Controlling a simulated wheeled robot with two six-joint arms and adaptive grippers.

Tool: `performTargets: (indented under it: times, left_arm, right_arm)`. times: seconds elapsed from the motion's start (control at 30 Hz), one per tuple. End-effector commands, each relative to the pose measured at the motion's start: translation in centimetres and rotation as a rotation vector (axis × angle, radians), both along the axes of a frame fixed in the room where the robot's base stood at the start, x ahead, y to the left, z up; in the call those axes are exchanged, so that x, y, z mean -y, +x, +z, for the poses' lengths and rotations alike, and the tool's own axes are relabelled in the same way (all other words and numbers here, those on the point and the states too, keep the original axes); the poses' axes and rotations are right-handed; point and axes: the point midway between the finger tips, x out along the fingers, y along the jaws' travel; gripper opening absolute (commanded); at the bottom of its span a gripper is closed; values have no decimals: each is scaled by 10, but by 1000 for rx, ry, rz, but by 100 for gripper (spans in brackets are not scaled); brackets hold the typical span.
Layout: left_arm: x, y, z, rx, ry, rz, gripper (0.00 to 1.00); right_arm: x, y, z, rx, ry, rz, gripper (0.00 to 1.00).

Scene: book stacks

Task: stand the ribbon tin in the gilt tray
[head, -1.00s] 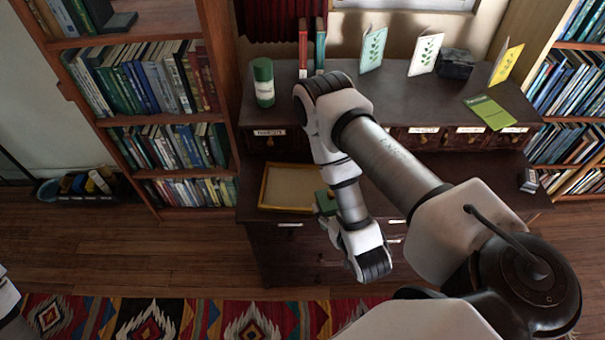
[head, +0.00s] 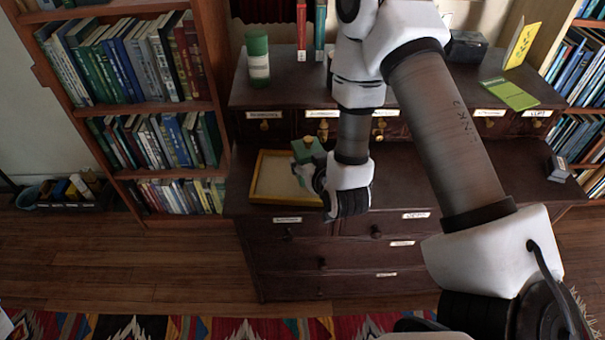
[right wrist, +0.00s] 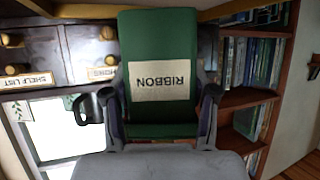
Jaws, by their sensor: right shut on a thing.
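The green ribbon tin (head: 309,149) with a pale RIBBON label is in my right gripper (head: 310,172). In the head view it appears over the right end of the gilt tray, and I cannot tell its height above it. In the right wrist view the tin (right wrist: 158,60) sits between both fingers of the right gripper (right wrist: 150,106), its label upside down in the picture. The gilt tray (head: 256,178), a gold-rimmed shallow frame with a pale floor, lies on the cabinet's lower ledge. Its right end is partly hidden by the tin and gripper. My left gripper is out of view.
A row of small labelled drawers (head: 265,125) rises behind the tray. A green canister (head: 258,58) and several upright books and cards stand on the upper top. A small dark box (head: 558,168) sits at the ledge's right end. A bookcase (head: 150,100) stands at left.

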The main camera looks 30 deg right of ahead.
Motion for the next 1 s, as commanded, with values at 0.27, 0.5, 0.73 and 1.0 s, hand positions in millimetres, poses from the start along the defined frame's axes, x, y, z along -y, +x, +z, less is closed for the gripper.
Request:
performTargets:
  times: [0.27,0.5,0.73,1.0]
  left_arm:
    - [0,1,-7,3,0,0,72]
    - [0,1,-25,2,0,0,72]
    - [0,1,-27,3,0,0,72]
    - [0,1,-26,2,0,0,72]
  right_arm:
    - [4,30,-13,0,-1,0,3]
    - [4,30,-35,1,-1,0,3]
    - [4,30,-38,1,-1,0,3]
    - [4,30,-38,1,-1,0,83]
